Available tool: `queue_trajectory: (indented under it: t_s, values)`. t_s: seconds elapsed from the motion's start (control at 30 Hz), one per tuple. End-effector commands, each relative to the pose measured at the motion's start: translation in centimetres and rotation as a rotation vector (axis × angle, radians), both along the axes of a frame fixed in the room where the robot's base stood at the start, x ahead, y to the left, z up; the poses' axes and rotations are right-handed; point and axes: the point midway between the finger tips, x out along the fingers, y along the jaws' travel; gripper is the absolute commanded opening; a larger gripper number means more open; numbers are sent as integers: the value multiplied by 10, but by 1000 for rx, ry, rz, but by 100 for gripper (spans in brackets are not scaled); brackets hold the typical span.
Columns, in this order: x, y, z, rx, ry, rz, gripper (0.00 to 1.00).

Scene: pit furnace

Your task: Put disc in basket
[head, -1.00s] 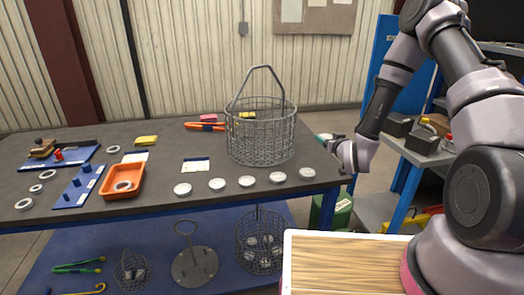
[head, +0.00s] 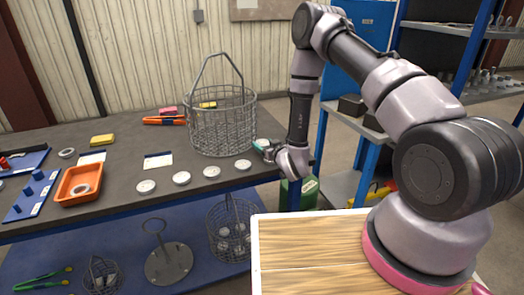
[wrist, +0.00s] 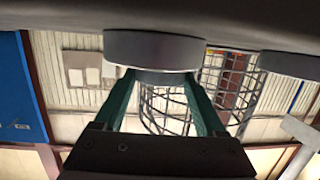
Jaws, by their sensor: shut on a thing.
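A grey wire basket (head: 222,125) with a tall handle stands upright on the dark table, left of and behind my gripper. My gripper (head: 263,147) is low at the table's right front corner. In the wrist view my green fingers (wrist: 160,78) are shut on a pale round disc (wrist: 155,48), which is at or very close to the tabletop; any gap is hard to tell. The basket's wire mesh (wrist: 232,75) shows beyond the fingers. Other pale discs (head: 243,165) lie in a row along the front edge, and one shows in the wrist view (wrist: 290,65).
Under the table, another wire basket (head: 213,246) holds discs. A blue shelf unit (head: 445,45) stands right.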

Motion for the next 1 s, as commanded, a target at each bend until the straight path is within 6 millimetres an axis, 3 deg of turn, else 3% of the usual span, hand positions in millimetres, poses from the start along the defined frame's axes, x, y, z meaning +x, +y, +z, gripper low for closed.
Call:
queue_trajectory:
  t_s: [0.1, 0.2, 0.67, 0.7, 0.73, 0.77, 1.0]
  values:
    - [0, 0, -20, -2, 0, 1, 0]
    - [0, 1, -28, 0, -1, 1, 0]
    - [0, 0, -35, 0, 0, 0, 0]
    - [0, 0, -35, -1, 2, -1, 84]
    - [0, 0, -35, -1, 2, -1, 96]
    - [0, 0, -35, -1, 3, -1, 100]
    - [-1, -1, -35, -1, 4, -2, 100]
